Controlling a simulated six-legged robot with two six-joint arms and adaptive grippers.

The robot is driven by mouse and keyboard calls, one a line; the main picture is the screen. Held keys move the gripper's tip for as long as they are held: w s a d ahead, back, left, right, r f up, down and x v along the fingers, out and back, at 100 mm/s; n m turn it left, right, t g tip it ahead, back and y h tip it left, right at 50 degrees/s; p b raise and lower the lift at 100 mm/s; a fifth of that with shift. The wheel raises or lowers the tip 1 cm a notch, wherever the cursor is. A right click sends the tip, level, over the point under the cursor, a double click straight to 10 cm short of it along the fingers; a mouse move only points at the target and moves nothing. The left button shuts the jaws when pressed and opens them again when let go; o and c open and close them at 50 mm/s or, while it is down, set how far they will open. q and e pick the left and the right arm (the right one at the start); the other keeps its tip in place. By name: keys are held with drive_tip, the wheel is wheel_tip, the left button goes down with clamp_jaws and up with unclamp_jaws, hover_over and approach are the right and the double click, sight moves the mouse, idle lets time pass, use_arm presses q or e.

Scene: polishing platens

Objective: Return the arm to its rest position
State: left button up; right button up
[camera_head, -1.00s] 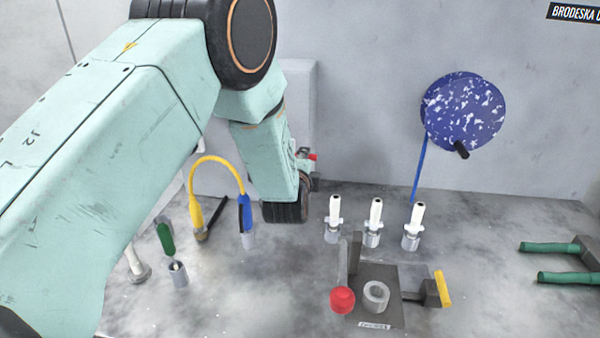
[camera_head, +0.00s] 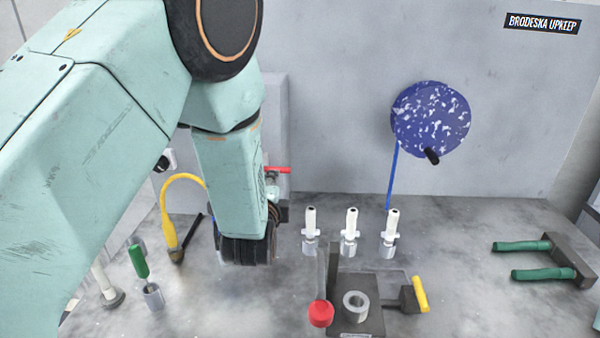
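My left arm (camera_head: 95,130) comes in from the left and fills the left side of the head view. Its forearm (camera_head: 228,180) hangs down over the back of the bench, ending in a dark ribbed joint (camera_head: 247,250). The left gripper itself is hidden behind the arm or out of the picture, so its fingers do not show. My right arm and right gripper are not in view.
Several things stand on the grey bench: a yellow hose (camera_head: 182,180), a green-handled tool (camera_head: 138,261), white-topped fittings (camera_head: 350,225), a fixture with a red knob (camera_head: 321,313) and yellow handle (camera_head: 420,294), and green handles (camera_head: 530,246). A blue speckled disc (camera_head: 430,118) is on the wall.

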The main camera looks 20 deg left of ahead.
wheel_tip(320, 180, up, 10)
drive_tip(key=p, duration=1)
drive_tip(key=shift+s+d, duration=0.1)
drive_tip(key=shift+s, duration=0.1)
